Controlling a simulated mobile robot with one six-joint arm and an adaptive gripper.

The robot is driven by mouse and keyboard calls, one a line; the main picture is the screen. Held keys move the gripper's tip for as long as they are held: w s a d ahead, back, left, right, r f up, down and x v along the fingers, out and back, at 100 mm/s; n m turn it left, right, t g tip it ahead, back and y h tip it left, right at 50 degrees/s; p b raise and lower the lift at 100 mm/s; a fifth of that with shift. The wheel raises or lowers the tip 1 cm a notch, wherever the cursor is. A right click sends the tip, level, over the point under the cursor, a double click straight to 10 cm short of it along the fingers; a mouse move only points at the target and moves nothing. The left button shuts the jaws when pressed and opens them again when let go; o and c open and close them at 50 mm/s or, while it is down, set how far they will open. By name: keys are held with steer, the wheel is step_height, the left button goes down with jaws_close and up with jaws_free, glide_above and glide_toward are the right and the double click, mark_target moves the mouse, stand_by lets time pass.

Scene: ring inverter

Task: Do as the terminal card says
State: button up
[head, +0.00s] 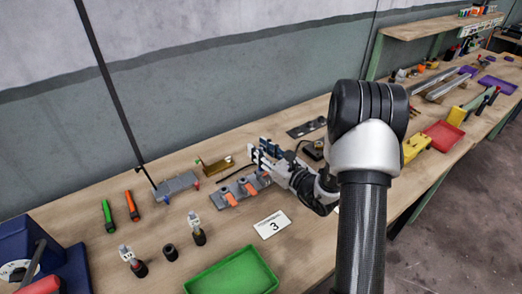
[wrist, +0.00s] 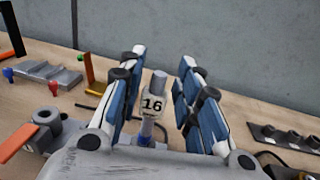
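A white terminal card (head: 272,224) reading 3 lies on the bench. Behind it is a grey block (head: 229,199) with orange levers; part of this block (wrist: 45,118) shows at left in the wrist view. My gripper (head: 258,150) is above the bench near the block's right end. In the wrist view my gripper (wrist: 163,60) is open, with its fingers apart. A grey upright piece (wrist: 158,82) with a white tag reading 16 and a blue lower part appears between the fingers, with gaps on both sides. I cannot tell its depth between them.
Two white-tagged pieces (head: 196,230) (head: 130,258) and a dark cylinder (head: 171,252) stand at front left. A green tray (head: 232,275) is in front. Green and orange-handled tools (head: 132,206) lie left. A dark strip (head: 306,128) lies behind my gripper.

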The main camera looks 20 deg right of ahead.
steer(key=shift+o, duration=1.2)
steer(key=v, duration=1.2)
steer(key=shift+r, duration=0.1)
